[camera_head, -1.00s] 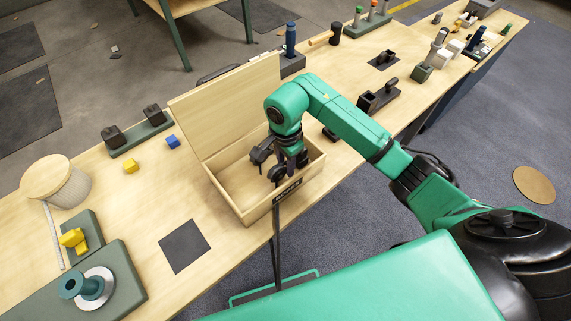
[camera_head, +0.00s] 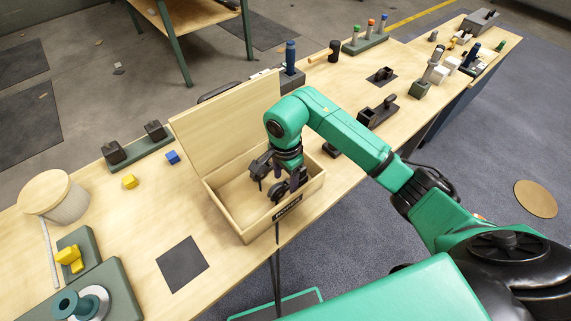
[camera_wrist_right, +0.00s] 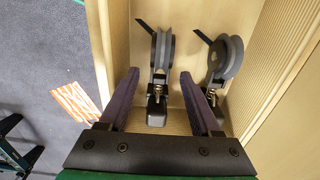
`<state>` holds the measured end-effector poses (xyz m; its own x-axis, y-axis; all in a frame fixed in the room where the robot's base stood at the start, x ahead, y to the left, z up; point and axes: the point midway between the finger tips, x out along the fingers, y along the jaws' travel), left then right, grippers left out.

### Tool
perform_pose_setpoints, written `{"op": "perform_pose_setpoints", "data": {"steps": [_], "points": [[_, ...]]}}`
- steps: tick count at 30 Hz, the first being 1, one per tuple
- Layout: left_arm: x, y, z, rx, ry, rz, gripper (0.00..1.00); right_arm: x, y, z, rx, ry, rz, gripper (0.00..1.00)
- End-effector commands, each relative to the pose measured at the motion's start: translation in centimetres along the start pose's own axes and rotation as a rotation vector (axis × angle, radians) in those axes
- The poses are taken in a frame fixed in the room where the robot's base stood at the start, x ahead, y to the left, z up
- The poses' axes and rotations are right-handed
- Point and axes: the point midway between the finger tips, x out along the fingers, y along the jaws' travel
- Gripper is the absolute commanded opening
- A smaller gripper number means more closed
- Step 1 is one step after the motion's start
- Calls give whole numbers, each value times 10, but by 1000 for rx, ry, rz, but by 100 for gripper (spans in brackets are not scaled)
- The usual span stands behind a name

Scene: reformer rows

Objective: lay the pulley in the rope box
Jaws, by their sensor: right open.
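The rope box (camera_head: 240,222) is a pale wooden box with its lid (camera_head: 228,118) standing open and a dark label on its front. My right gripper (camera_head: 277,182) is inside the box, pointing down. In the right wrist view my right gripper (camera_wrist_right: 159,78) is open, with a grey-wheeled pulley (camera_wrist_right: 162,55) between and beyond its fingers. That pulley lies in the box with its black block end towards me. A second, similar pulley (camera_wrist_right: 228,62) lies beside it, right of the right finger. Finger contact cannot be told. My left gripper is not in view.
Left of the box are a dark square mat (camera_head: 183,264), a yellow block (camera_head: 130,181), a blue block (camera_head: 172,157) and a lidded round tub (camera_head: 68,200). A dark plane-like tool (camera_head: 378,112) stands to the right. The raised lid walls off the box's back.

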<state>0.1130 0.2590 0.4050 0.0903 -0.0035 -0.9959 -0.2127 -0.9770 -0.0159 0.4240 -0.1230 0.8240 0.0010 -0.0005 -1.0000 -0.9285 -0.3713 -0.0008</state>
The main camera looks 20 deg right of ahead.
Motion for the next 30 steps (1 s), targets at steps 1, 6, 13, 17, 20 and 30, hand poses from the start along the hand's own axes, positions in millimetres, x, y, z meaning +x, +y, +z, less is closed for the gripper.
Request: {"op": "perform_pose_setpoints", "data": {"steps": [1, 6, 13, 17, 20, 30], "points": [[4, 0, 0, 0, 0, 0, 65, -8, -1, -1, -1, 4, -4, 65], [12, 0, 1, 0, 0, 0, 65, -48, -1, -1, 0, 4, -6, 65], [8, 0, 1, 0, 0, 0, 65, -95, -1, -1, 0, 4, -2, 65], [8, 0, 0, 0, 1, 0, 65, -100, 0, -1, 1, 1, 1, 65], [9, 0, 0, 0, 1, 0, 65, -100, 0, 0, 1, 1, 2, 65], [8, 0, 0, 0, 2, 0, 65, -100, 0, 0, 1, 0, 1, 65]]}}
